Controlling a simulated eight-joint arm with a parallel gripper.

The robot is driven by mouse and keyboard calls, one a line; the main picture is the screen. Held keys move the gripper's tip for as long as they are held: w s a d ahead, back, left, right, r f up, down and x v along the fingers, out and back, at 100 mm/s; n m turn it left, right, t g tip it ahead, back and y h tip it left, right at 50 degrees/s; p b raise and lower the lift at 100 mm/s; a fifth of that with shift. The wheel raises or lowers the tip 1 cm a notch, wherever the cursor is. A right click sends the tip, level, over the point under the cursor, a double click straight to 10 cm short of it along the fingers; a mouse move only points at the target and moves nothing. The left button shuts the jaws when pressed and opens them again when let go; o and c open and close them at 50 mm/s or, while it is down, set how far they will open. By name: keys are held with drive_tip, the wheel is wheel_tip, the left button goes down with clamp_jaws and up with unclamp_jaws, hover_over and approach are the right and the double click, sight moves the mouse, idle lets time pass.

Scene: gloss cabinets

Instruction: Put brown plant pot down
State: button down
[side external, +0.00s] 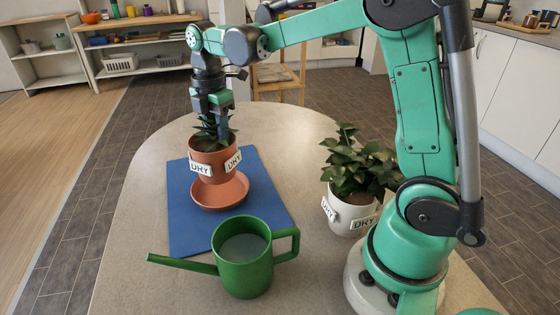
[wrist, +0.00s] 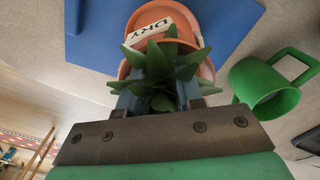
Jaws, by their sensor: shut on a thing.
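The brown plant pot (side external: 207,170) is terracotta coloured, with white DRY labels and a spiky green plant (wrist: 162,75). It is upright over the terracotta saucer (side external: 220,203) on the blue mat (side external: 185,228). Whether its base touches the saucer or hangs just above it I cannot tell. In the wrist view the leaves and the gripper body hide much of the rim and the contact.
A green watering can (side external: 242,265) stands at the mat's front edge, its spout to the left. A white pot (side external: 350,215) with a leafy plant stands right of the mat, near my arm's base. The grey table (side external: 130,255) is bare left of the mat.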

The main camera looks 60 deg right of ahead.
drive_tip(key=shift+f, duration=2.4)
drive_tip(key=c, duration=0.6)
unclamp_jaws()
drive_tip(key=shift+f, duration=0.15)
wheel_tip(320, 180, up, 12)
drive_tip(key=shift+f, duration=0.1)
drive_tip(key=shift+r, duration=0.2)
drive_tip(key=shift+s+a+r+m, duration=0.1)
drive_tip(key=shift+s+a+m, duration=0.15)
drive_tip(key=shift+m, duration=0.25)
drive_tip(key=shift+s+a+f+m+t, duration=0.75)
drive_tip(key=shift+s+f+m+t, duration=0.7)
drive_tip(key=shift+m, duration=1.2)
drive_tip(key=shift+s+a+f+m+t, duration=0.7)
drive_tip(key=shift+s+m+t, duration=0.3)
drive_tip(key=shift+s+m, duration=1.25)
drive_tip(key=shift+s+a+f+m+t, duration=0.75)
drive_tip(key=shift+s+f+m+t, duration=0.4)
drive_tip(key=shift+m, duration=1.85)
